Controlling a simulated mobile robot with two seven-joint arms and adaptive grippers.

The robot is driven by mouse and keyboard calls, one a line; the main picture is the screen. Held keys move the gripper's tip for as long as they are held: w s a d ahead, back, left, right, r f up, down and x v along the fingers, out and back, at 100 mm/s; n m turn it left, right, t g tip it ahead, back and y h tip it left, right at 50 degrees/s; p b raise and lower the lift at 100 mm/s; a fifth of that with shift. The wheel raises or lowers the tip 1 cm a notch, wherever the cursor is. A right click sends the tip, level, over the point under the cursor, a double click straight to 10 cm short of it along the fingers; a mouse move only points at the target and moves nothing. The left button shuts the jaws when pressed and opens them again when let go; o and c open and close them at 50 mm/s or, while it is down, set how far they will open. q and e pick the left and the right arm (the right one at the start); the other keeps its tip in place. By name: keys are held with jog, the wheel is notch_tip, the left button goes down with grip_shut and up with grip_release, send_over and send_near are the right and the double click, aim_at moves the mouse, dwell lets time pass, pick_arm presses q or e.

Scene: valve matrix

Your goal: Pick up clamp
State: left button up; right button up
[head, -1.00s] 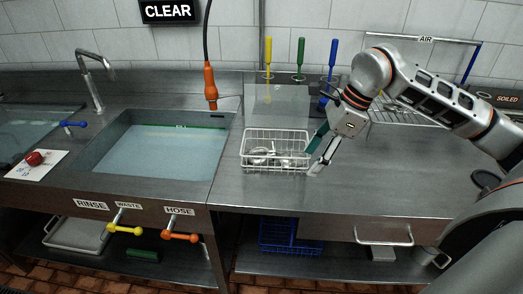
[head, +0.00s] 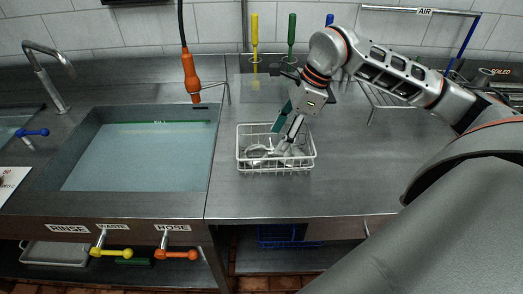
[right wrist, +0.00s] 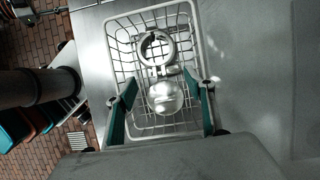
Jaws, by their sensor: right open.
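Metal pieces lie in a white wire basket (head: 262,169) on the steel counter. In the right wrist view, a shiny ring-shaped clamp (right wrist: 157,48) lies in the upper part of the basket (right wrist: 122,22). A round silver disc (right wrist: 165,97) lies below it, between my finger lines. My right gripper (head: 284,138) is above the basket and tilted downward. In the right wrist view its two teal fingers (right wrist: 160,85) are spread wide with nothing held between them. My left gripper is not in the frames.
A water-filled sink (head: 140,155) lies left of the basket. An orange hose nozzle (head: 192,78) hangs behind it. Yellow (head: 255,35) and green (head: 291,35) handles stand behind the basket. A wire rack (head: 392,105) stands at back right. Counter right of the basket is clear.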

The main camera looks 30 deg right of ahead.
aim_at(271, 145)
jog(key=x, duration=0.3)
jog(key=shift+w+a+f, duration=0.2)
jog(key=shift+w+a, duration=0.1)
jog(key=shift+a, duration=0.05)
jog(key=shift+w+a+f+p, duration=0.1)
jog(key=shift+f+p, duration=0.2)
jog(key=shift+f, duration=0.2)
jog(key=c, duration=0.9)
jog(key=c, duration=0.3)
jog(key=shift+r, duration=0.2)
jog(key=shift+c, duration=0.5)
